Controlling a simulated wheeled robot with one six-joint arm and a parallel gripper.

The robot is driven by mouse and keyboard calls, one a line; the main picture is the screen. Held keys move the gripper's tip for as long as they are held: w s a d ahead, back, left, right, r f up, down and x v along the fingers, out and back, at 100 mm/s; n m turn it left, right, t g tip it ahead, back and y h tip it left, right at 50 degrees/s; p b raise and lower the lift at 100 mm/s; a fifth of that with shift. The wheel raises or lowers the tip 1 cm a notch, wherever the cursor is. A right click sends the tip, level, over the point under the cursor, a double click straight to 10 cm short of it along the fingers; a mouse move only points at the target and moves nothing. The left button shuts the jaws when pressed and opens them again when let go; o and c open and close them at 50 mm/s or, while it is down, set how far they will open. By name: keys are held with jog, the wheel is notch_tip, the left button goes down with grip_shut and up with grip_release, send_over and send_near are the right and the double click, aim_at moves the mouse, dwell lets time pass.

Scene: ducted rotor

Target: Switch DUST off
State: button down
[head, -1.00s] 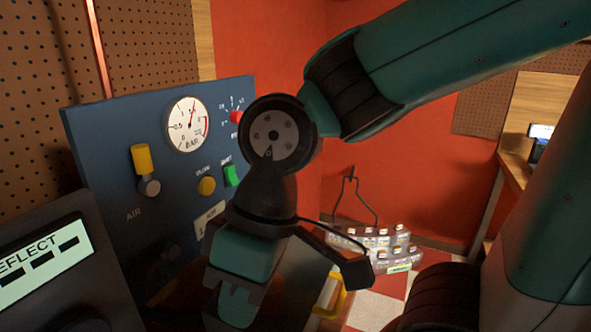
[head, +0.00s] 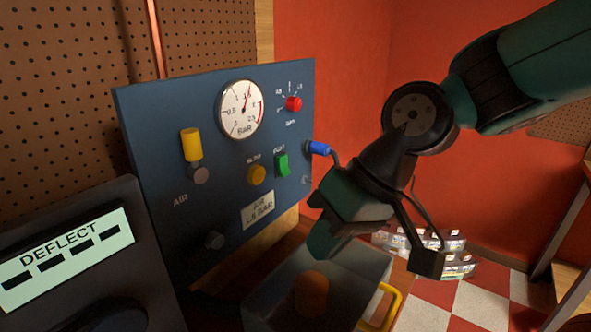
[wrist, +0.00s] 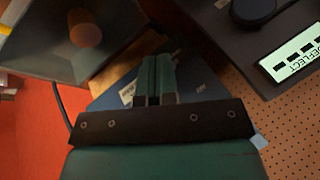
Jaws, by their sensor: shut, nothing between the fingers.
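A blue upright panel (head: 150,130) stands at the left in the head view. On it is a green rocker switch (head: 282,165), with a small blurred label above it that seems to read DUST. Which way the rocker is tipped is too small to tell. My gripper (head: 322,246) is shut and empty, to the right of and below the switch in the picture, apart from it. In the wrist view my gripper's fingers (wrist: 156,72) are together, with part of the panel (wrist: 112,98) behind them. The switch cannot be made out there.
A DEFLECT display (head: 66,258) stands left. An open box (head: 355,262) lies below my gripper.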

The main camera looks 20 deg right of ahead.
aim_at(287, 171)
jog(key=w+d+m+t, duration=0.3)
jog(key=w+d+m, duration=0.1)
jog(key=w, duration=0.3)
jog(key=w+d+m+t+y, duration=0.1)
jog(key=w+d+m+t, duration=0.2)
jog(key=w+d+m, duration=0.2)
jog(key=w+d+f+m+t, duration=0.1)
jog(key=w+d+m+t, duration=0.2)
jog(key=w, duration=0.7)
jog(key=shift+d+m+y, duration=0.3)
jog(key=shift+d+m, duration=0.4)
jog(key=shift+m, duration=0.5)
jog(key=p+x, duration=0.5)
jog(key=x, duration=0.8)
jog(key=shift+a, duration=0.1)
jog(key=shift+w+a+f+p, duration=0.2)
jog(key=shift+w+f+p, duration=0.1)
jog(key=shift+w, duration=0.05)
